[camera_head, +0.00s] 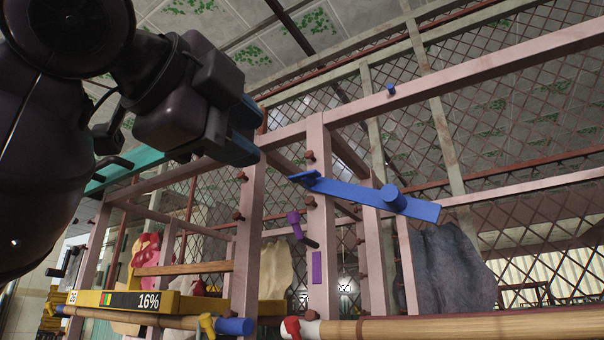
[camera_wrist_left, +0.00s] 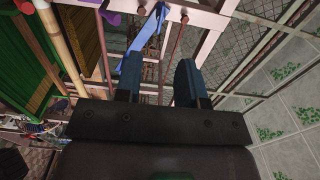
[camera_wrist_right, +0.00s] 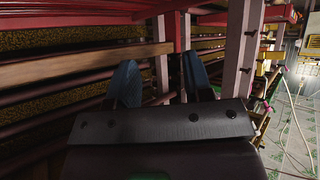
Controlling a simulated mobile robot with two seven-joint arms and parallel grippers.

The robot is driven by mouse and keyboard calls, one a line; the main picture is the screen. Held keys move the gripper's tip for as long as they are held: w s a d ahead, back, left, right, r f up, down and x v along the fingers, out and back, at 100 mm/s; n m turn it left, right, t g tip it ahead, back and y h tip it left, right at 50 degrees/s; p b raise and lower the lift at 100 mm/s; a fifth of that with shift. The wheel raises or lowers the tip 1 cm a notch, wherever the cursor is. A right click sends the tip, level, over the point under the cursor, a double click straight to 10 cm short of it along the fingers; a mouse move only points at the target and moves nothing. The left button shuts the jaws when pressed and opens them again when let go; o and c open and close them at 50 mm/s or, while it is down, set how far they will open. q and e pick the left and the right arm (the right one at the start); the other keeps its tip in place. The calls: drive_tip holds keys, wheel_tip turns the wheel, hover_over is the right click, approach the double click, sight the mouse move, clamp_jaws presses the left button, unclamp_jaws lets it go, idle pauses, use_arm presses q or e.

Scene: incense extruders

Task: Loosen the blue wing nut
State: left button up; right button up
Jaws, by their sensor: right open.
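A blue bar (camera_head: 350,192) is fixed across a pink upright post in the head view. At its left end sits a small flat blue piece that looks like the wing nut (camera_head: 304,177). A round blue knob (camera_head: 393,197) stands out nearer its right end. My left gripper (camera_head: 243,132) is open and empty, up and left of the bar, apart from it. The blue bar also shows in the left wrist view (camera_wrist_left: 148,38), beyond the fingertips (camera_wrist_left: 159,72); the wing nut is not clear there. My right gripper (camera_wrist_right: 160,78) is open and empty, before pink posts and rails.
Pink frame posts (camera_head: 319,240) carry several dark red knobs. A purple lever (camera_head: 296,225) hangs below the blue bar. Wire mesh stands behind. A wooden rail (camera_wrist_right: 75,64) crosses near my right gripper.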

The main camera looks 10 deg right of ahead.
sight(300, 175)
drive_tip(key=shift+r, duration=0.15)
use_arm(q)
drive_tip(key=p+x, duration=0.2)
drive_tip(key=x, duration=0.8)
drive_tip(key=shift+d, duration=0.15)
drive_tip(key=shift+w+d, duration=0.15)
drive_tip(key=shift+w, duration=0.05)
drive_tip(key=c, duration=0.6)
clamp_jaws()
use_arm(e)
drive_tip(key=shift+r, duration=0.75)
